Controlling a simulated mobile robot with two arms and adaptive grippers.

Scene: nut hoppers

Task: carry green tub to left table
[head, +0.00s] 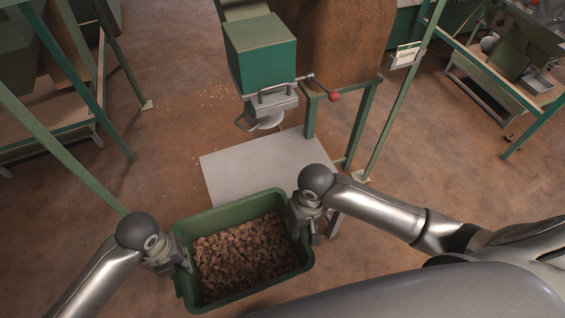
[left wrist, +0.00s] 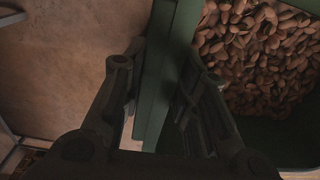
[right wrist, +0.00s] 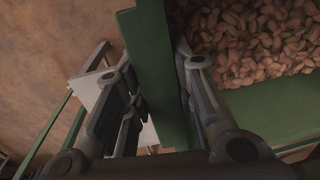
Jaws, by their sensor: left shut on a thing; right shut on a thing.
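The green tub (head: 304,262) is full of brown nuts and is held close in front of my body, at the bottom centre of the head view. My left gripper (head: 180,262) is shut on the tub's left wall. In the left wrist view the green rim (left wrist: 165,75) runs between the fingers of the left gripper (left wrist: 160,110). My right gripper (head: 298,222) is shut on the tub's right wall. In the right wrist view the rim (right wrist: 155,70) lies between the fingers of the right gripper (right wrist: 160,100). The tub's underside is hidden.
Green-framed stands are at the left (head: 50,130) and right (head: 535,110). Open brown floor shows at the right (head: 440,150). Scattered bits lie on the floor.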

